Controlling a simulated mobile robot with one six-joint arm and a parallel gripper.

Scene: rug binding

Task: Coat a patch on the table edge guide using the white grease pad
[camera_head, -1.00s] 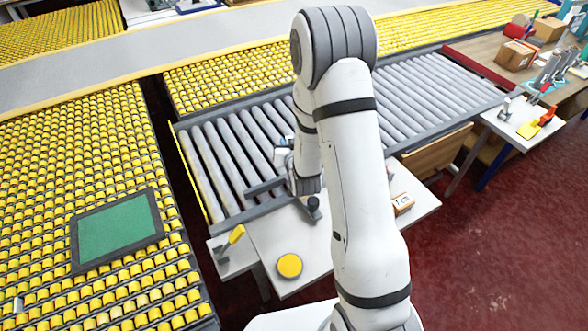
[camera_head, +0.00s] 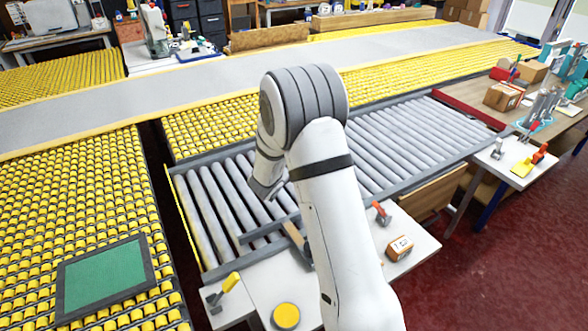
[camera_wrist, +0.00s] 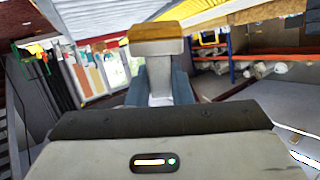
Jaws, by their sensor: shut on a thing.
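In the wrist view my gripper (camera_wrist: 158,88) is shut on the pale stem of a T-shaped pad tool, which I take for the white grease pad (camera_wrist: 157,47). Its wide head is off-white, with a tan-brown face at the far side. In the head view my arm hides the gripper tips and the pad. A dark grey bar (camera_head: 262,232) runs along the table's roller side, partly behind my arm. It may be the table edge guide, but I cannot tell for sure. I see no contact between pad and bar.
A round yellow disc (camera_head: 286,316) and a yellow-handled tool (camera_head: 230,283) lie on the white table (camera_head: 262,283). A red-handled clamp (camera_head: 381,212) and a small carton (camera_head: 399,247) are right of my arm. A green panel (camera_head: 104,277) lies on the yellow rollers.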

